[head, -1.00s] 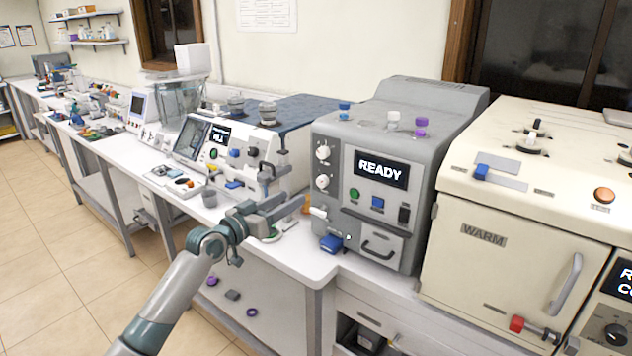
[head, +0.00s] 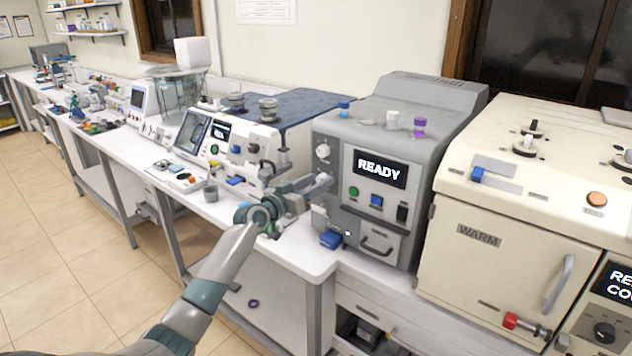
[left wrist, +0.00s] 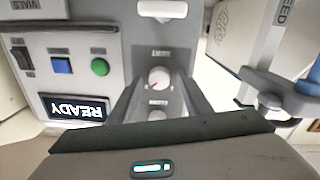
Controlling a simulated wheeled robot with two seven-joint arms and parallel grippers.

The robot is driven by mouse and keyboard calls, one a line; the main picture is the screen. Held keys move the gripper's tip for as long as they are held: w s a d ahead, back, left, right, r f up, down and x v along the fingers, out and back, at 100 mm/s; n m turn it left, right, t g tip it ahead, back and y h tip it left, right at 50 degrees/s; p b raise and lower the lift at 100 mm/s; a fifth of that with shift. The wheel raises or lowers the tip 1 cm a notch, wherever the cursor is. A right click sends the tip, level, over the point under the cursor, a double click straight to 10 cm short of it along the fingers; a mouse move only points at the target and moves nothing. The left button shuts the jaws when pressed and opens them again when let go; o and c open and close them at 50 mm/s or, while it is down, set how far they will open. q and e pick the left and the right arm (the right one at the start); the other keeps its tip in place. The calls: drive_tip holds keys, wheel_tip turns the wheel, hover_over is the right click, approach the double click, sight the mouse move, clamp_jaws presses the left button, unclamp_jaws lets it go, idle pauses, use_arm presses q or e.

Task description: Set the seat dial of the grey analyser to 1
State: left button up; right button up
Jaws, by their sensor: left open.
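The grey analyser (head: 400,110) stands on the bench, its display reading READY. In the head view its upper white dial (head: 323,151) shows, while the lower one is hidden behind my left gripper (head: 322,184). The left wrist view is upside down. There a white dial (left wrist: 159,77) with a small red mark lies between the fingertips of my open left gripper (left wrist: 158,82). No grip on it shows. A second white knob (left wrist: 158,115) is partly covered by the gripper body. The dial labels are too small to read surely. My right gripper is not in view.
The analyser's front also has a green button (head: 354,191), a blue button (head: 376,200) and a white lever (left wrist: 162,10). A blue block (head: 331,239) sits at its foot. A cream WARM cabinet (head: 520,220) stands to the right, another instrument (head: 235,145) to the left.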

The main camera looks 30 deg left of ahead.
use_arm(q)
drive_tip(key=c, duration=1)
drive_tip(key=shift+c, duration=0.2)
